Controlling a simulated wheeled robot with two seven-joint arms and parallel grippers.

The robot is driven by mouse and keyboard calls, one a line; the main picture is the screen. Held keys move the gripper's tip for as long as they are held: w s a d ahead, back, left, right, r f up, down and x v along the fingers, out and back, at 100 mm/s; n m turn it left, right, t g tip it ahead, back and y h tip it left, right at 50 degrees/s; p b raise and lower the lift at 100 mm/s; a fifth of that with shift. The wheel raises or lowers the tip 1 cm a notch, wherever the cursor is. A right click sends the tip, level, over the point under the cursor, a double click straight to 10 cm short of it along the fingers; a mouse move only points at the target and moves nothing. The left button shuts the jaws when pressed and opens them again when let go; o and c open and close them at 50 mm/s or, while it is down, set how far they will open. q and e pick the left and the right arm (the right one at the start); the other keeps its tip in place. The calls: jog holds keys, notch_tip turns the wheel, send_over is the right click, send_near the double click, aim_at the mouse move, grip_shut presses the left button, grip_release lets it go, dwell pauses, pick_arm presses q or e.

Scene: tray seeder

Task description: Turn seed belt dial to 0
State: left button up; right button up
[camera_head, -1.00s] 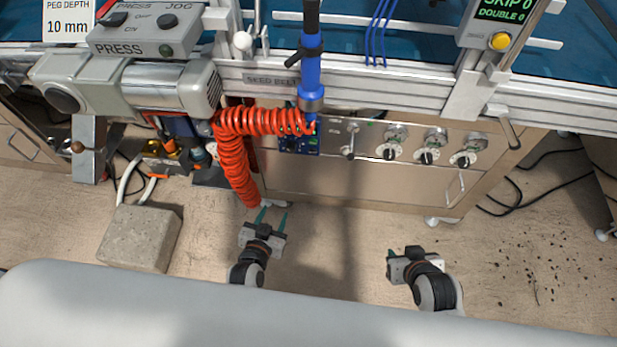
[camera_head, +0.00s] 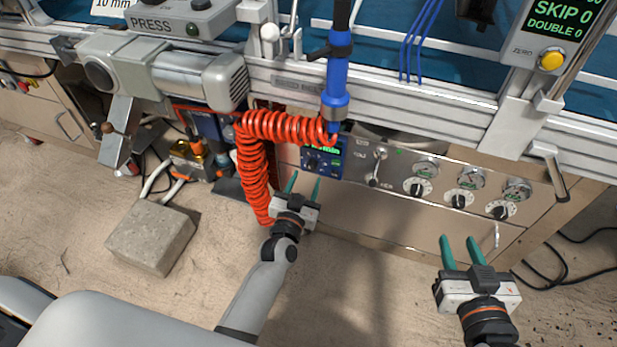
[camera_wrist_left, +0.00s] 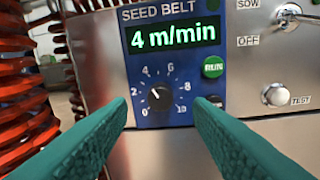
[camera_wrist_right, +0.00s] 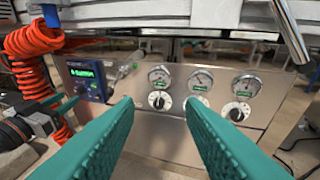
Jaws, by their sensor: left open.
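The blue seed belt panel (camera_head: 333,170) is on the front of the steel cabinet. In the left wrist view its display (camera_wrist_left: 172,36) reads 4 m/min. Below is the black seed belt dial (camera_wrist_left: 159,97), its white mark pointing up and left, on a scale from 0 at lower left to 10 at lower right. My left gripper (camera_head: 303,186) is open and empty just in front of the panel; its green fingers flank the dial in the left wrist view, apart from it. My right gripper (camera_head: 459,242) is open and empty, farther right before the cabinet.
A red coiled hose (camera_head: 256,165) hangs close to the left of my left gripper. A green button (camera_wrist_left: 213,67) and a toggle switch (camera_wrist_left: 280,95) sit right of the dial. Several gauges with knobs (camera_head: 459,199) are farther right. A concrete block (camera_head: 150,237) stands on the floor.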

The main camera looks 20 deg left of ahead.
aim_at(311, 169)
pick_arm(q)
jog(key=shift+w+b, duration=0.3)
jog(key=shift+w, duration=1.3)
pick_arm(e)
jog(key=shift+w+a+r+t+y, duration=0.1)
jog(key=shift+w+r+t+y, duration=0.05)
jog(key=shift+r+t, duration=0.35)
jog(key=shift+w+a+r+t+y, duration=0.15)
jog(key=shift+r+t, duration=0.15)
jog(key=shift+r, duration=0.25)
jog(key=shift+w+a+r+t+y, duration=0.1)
jog(key=shift+w+r+t, duration=0.05)
jog(key=shift+r+t, duration=0.35)
pick_arm(q)
jog(key=shift+c, duration=0.4)
jog(key=c, duration=0.9)
